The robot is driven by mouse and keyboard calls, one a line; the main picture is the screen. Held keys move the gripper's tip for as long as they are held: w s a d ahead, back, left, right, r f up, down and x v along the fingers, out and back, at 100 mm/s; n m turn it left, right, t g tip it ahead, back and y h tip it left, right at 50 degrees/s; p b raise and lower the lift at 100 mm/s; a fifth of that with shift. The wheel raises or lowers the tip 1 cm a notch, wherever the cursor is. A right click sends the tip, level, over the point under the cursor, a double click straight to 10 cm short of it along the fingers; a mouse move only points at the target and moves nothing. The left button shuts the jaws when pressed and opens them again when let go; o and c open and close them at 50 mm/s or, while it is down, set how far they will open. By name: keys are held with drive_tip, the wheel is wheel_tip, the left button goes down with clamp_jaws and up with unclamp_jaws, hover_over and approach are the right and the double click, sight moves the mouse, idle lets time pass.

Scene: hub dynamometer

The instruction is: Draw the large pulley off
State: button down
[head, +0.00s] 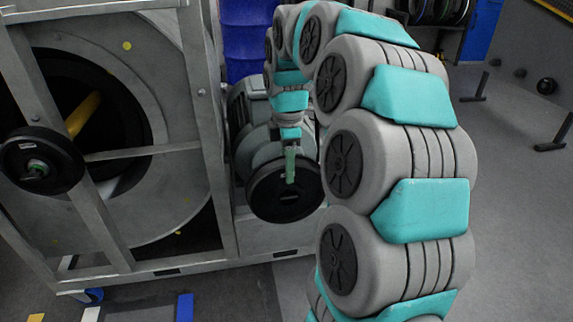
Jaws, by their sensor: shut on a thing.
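The large pulley (264,196) is a black disc on the front of a grey motor-like unit (252,150) at the middle of the head view. My gripper (290,178) reaches down in front of the disc, with its pale green fingers over the upper middle of its face. It is shut on the pulley near the centre. The fingers hide part of the hub, and I cannot tell whether there is a gap between the pulley and the unit behind it.
A grey metal frame (205,130) stands at left around a large round drum housing. A blue barrel (245,35) stands behind. Open floor (505,200) lies right of my arm.

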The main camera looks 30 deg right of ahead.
drive_tip(key=shift+s+a+b, duration=0.15)
drive_tip(key=shift+s+a, duration=0.1)
drive_tip(key=shift+s, duration=0.7)
drive_tip(key=shift+s+a+b, duration=0.1)
drive_tip(key=shift+s+a, duration=0.2)
drive_tip(key=shift+s, duration=0.6)
drive_tip(key=shift+s+a+b, duration=0.15)
drive_tip(key=shift+s+a, duration=0.1)
drive_tip(key=shift+s, duration=0.7)
drive_tip(key=shift+s, duration=0.1)
drive_tip(key=s, duration=0.1)
drive_tip(key=s+a, duration=0.1)
drive_tip(key=s, duration=0.3)
drive_tip(key=shift+s+a+b, duration=0.25)
drive_tip(key=shift+a+b, duration=0.05)
